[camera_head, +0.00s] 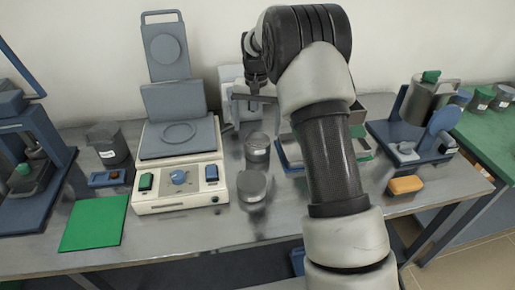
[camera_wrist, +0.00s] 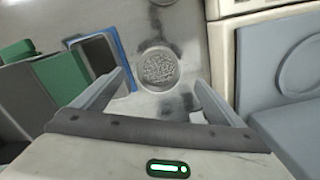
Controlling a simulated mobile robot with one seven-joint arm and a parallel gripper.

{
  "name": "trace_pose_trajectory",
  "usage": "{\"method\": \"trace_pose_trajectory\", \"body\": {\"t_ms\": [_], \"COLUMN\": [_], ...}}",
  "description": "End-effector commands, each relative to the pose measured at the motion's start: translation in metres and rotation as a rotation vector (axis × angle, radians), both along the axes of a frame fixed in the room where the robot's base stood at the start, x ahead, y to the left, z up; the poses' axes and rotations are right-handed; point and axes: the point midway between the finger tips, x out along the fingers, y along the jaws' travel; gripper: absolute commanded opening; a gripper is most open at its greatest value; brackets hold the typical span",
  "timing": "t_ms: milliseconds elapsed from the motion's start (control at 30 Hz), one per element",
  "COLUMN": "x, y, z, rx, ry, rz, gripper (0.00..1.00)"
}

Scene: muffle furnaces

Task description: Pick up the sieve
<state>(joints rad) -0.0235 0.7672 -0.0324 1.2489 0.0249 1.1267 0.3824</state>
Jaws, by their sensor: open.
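A round metal cup (camera_wrist: 158,68) with a speckled, mesh-like or grainy inside lies between and just beyond my fingertips in the wrist view; it looks like the sieve, though I cannot tell mesh from grains. In the head view it appears to be the farther cup (camera_head: 257,148) on the steel table. A second round metal vessel (camera_head: 252,186) stands nearer the front, and its edge shows at the top of the wrist view (camera_wrist: 163,2). My gripper (camera_wrist: 161,80) is open and empty, fingers spread. In the head view my gripper (camera_head: 255,98) is above and behind the cups, partly hidden by my arm.
A cream device (camera_head: 178,188) with a grey plate stands left of the cups. A blue-edged tray (camera_head: 288,153) lies to their right, partly behind my arm.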

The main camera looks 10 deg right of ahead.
Motion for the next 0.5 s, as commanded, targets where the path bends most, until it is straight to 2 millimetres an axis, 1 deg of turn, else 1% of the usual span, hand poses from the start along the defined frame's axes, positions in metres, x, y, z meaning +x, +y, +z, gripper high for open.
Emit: {"method": "trace_pose_trajectory", "body": {"t_ms": [33,267,367,500], "x": [0.0,0.001,0.001,0.003], "y": [0.0,-0.001,-0.002,-0.004], "z": [-0.007,-0.018,-0.029,-0.052], "rx": [0.0,0.0,-0.001,0.0], "ry": [0.001,0.0,0.001,0.002], "rz": [0.0,0.0,0.0,0.0], "gripper": [0.91,0.91,0.91,0.91]}}
